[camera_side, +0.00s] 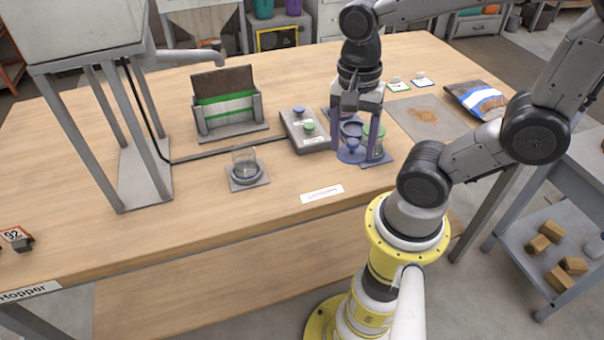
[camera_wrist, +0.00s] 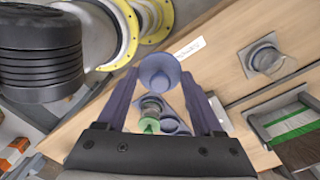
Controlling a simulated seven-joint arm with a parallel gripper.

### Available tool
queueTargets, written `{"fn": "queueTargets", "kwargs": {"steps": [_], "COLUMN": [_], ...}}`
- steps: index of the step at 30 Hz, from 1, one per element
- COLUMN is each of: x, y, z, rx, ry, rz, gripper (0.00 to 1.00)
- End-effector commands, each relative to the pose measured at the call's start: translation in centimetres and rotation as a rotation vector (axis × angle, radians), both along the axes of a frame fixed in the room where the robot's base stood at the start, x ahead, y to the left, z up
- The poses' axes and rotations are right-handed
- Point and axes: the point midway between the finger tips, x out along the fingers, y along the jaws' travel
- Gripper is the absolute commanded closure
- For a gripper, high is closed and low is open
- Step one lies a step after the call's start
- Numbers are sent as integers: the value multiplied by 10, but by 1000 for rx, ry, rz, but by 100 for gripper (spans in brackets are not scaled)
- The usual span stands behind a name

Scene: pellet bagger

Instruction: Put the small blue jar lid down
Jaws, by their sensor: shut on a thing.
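My gripper (camera_side: 353,146) is shut on a small blue jar lid (camera_wrist: 160,73), round with a raised centre, with one finger on each side. In the side view the lid (camera_side: 352,154) hangs between the fingertips, low over a blue-grey holder (camera_side: 384,159). I cannot tell whether it touches anything beneath.
A grey block with a blue and a green knob (camera_side: 306,142) sits left of my gripper. A clear cup on a grey pad (camera_side: 247,172), a green-striped holder (camera_side: 228,112) and the hopper stand (camera_side: 134,176) are further left. The table front near the white label (camera_side: 322,194) is clear.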

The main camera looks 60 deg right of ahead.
Motion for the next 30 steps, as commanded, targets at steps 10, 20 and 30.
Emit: {"fn": "queueTargets", "kwargs": {"steps": [10,20,30], "x": [-20,46,97], "y": [-6,-17,-26], "z": [-13,-43,-92], "rx": [-4,-4,-4], "ry": [-33,-29,-33], "rz": [-59,-61,-61], "gripper": [83,83,83]}}
